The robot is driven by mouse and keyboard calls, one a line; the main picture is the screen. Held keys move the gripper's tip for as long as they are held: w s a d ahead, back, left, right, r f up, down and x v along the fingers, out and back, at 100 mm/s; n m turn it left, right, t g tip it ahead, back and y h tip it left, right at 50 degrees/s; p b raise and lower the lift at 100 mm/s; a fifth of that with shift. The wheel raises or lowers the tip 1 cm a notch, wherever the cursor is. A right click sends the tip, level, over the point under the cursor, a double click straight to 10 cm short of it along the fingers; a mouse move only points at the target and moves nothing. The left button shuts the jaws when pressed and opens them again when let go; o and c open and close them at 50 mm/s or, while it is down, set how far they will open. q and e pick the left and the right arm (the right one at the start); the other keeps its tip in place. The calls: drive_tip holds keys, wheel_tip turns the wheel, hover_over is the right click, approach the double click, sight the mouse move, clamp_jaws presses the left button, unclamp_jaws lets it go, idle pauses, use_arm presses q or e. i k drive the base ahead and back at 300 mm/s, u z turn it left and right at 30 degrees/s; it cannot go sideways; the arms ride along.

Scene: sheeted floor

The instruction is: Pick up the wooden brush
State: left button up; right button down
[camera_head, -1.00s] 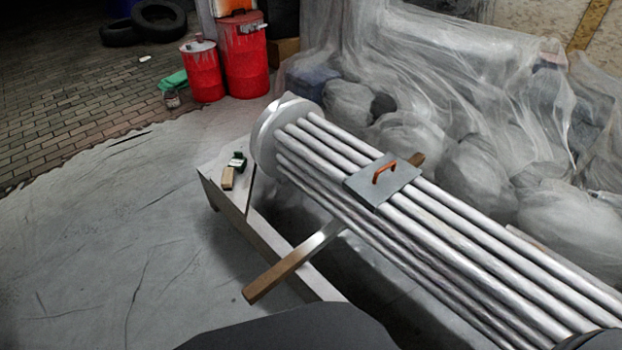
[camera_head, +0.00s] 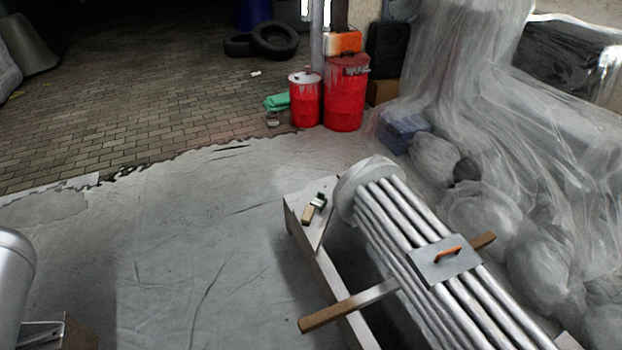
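I cannot tell whether the two are one object. Neither of my grippers is in view.
A bundle of grey pipes (camera_head: 400,225) with a round end disc lies along the bench. A trowel-like plate with an orange handle (camera_head: 447,255) rests on it. A wooden bar (camera_head: 345,305) sticks out left. Red drums (camera_head: 345,95) stand behind.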

sight(308, 213)
drive_tip(key=u, duration=1.05)
drive_tip(key=i, duration=1)
drive_tip(key=u, duration=0.6)
drive_tip(key=i, duration=1.05)
drive_tip(key=z, duration=1.2)
drive_tip(key=i, duration=0.6)
drive_tip(key=z, duration=0.75)
